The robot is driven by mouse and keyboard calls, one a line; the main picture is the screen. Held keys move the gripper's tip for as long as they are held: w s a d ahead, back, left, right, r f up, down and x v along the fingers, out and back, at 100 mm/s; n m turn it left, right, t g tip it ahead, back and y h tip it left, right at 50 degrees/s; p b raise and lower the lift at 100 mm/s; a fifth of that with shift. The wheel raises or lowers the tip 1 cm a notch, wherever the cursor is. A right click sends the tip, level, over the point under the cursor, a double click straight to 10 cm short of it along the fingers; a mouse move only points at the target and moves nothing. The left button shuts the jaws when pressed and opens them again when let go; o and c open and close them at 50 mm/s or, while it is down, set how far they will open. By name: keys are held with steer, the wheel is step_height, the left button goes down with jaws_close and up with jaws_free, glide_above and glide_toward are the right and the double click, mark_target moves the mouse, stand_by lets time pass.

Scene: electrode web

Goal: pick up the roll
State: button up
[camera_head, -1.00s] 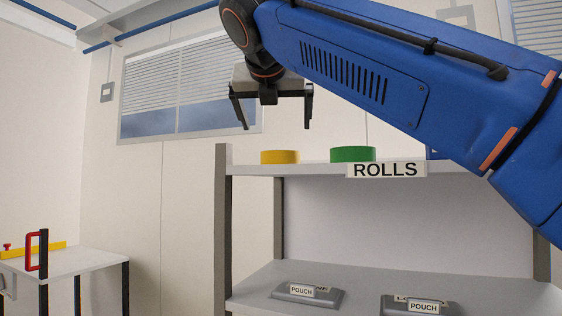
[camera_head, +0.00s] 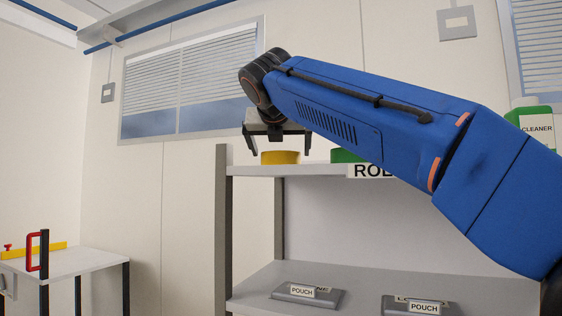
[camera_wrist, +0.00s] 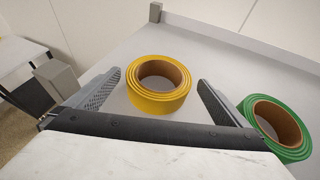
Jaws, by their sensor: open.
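A yellow roll (camera_head: 280,157) lies flat on the top shelf near its left end. A green roll (camera_head: 346,155) lies on the same shelf to its right, partly hidden by my arm in the head view. My gripper (camera_head: 278,150) is open just above the yellow roll. In the wrist view, the yellow roll (camera_wrist: 159,85) shows between and a little beyond the two open fingers (camera_wrist: 160,90), with no visible contact. The green roll (camera_wrist: 278,128) lies outside the right finger, close to it.
The shelf unit's top board (camera_head: 245,170) bears a ROLLS label (camera_head: 367,171), partly covered by my arm. A corner post (camera_head: 222,230) stands at the left. Pouches (camera_head: 308,295) lie on the lower shelf. A white CLEANER bottle (camera_head: 534,122) stands at the right.

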steer(key=x, duration=0.4)
steer(key=shift+f, duration=0.25)
steer(key=c, duration=1)
steer(key=shift+r, duration=0.15)
steer(key=shift+r, duration=1.55)
steer(key=shift+s, duration=0.2)
steer(key=s, duration=1.7)
steer(key=shift+s+a, duration=0.3)
steer(key=shift+a, duration=0.1)
